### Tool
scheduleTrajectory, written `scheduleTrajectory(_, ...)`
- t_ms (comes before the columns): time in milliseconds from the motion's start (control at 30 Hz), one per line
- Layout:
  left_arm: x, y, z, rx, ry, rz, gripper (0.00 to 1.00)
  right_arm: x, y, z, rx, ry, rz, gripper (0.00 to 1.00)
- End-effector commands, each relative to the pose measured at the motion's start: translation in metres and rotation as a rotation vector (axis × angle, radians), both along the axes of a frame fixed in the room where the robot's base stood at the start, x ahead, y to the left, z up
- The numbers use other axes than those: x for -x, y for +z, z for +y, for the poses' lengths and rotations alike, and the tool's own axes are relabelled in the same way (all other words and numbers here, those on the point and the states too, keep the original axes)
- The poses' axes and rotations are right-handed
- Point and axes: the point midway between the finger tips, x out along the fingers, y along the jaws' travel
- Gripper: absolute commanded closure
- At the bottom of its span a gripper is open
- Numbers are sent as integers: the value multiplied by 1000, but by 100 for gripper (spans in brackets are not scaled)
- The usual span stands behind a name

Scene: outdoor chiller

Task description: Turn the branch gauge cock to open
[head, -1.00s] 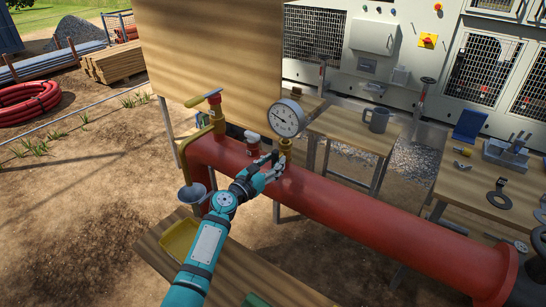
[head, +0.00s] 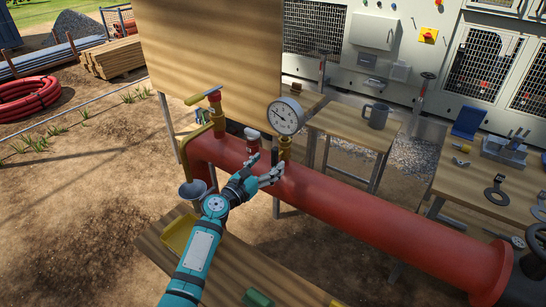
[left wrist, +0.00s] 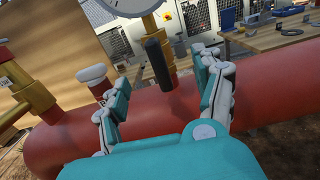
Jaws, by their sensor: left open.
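The pressure gauge (head: 285,116) stands on a brass cock (head: 285,147) on top of the red pipe (head: 350,205). The cock's black lever (left wrist: 157,62) stands nearly upright, along the brass stem, in the left wrist view. My left gripper (head: 266,168) is open and empty at the near side of the cock. In the left wrist view its fingers spread to either side of the lever, with visible gaps on both sides. In the head view the lever is small and partly lost against the brass. My right gripper is in neither view.
A brass valve with a yellow handle (head: 203,97) and a bent pipe is farther left, above a funnel (head: 193,193). A wooden table with a mug (head: 376,116) stands behind.

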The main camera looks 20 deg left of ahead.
Motion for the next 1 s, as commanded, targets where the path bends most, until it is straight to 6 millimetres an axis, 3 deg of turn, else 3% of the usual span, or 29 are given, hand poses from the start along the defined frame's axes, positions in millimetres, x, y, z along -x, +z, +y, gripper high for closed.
scheduleTrajectory(300,33,1,12,0,1,1,32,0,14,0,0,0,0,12)
scheduleTrajectory(767,39,-1,14,-1,0,1,32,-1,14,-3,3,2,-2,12)
scheduleTrajectory(1000,73,-2,26,-2,0,2,32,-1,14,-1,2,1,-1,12)
